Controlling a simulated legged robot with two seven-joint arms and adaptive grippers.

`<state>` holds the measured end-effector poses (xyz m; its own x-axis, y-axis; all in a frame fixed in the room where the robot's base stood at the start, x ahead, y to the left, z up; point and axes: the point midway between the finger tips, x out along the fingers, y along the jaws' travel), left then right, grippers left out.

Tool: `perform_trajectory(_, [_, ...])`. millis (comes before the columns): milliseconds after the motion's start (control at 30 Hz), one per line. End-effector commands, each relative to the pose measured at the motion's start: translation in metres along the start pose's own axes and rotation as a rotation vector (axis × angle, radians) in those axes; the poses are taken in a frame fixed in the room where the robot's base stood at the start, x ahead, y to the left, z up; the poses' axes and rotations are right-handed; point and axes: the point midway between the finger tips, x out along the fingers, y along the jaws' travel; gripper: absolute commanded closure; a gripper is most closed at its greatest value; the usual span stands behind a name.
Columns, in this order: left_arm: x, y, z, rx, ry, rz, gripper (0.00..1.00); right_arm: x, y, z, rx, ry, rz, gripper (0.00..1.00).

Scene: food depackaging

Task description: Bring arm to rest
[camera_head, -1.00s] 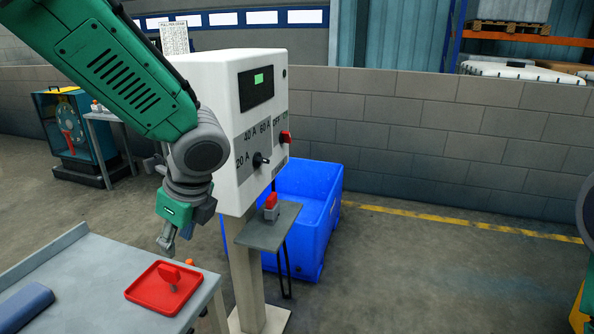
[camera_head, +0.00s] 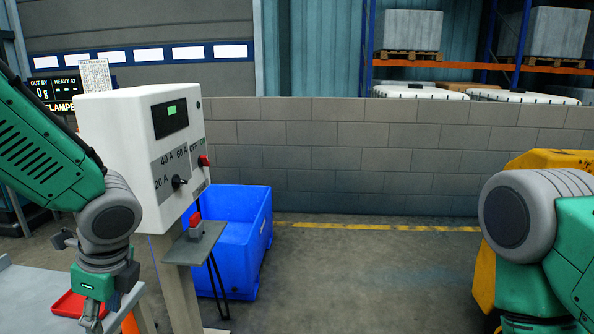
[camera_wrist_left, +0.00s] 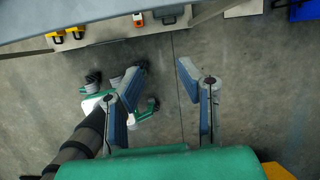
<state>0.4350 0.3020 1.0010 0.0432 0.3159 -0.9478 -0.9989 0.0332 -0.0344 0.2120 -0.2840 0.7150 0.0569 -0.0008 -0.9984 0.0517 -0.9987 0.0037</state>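My left gripper (camera_head: 92,318) hangs pointing down at the lower left of the head view, in front of the grey table and beside the red tray (camera_head: 66,303). In the left wrist view its two fingers (camera_wrist_left: 162,75) are spread apart with nothing between them, over bare floor. My right arm shows at the right edge of the head view, bent beside a yellow body; its gripper is out of the picture.
A white control box (camera_head: 125,130) on a post stands close to my left arm. A small grey shelf (camera_head: 193,245) and a blue bin (camera_head: 262,225) are beside it. A block wall (camera_head: 370,160) closes the back. The floor in the middle is clear.

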Motion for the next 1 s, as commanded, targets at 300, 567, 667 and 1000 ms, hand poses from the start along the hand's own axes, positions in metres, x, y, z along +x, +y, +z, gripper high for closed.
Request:
perform_trajectory(300, [0.058,0.035,-0.062,-0.191,0.145,0.083,0.69,0.001,0.000,0.000,0.000,0.001,0.000,0.60])
perform_trajectory(567, [0.150,0.106,-0.119,-0.625,0.315,0.233,0.69,0.003,0.000,0.000,0.001,0.000,0.001,0.60])
perform_trajectory(667, [0.192,0.148,-0.134,-0.916,0.343,0.289,0.69,0.004,0.000,0.000,0.001,0.000,0.000,0.60])
perform_trajectory(1000, [0.254,0.231,-0.120,-1.512,0.267,0.236,0.69,0.005,0.000,0.000,0.000,0.001,0.000,0.60])
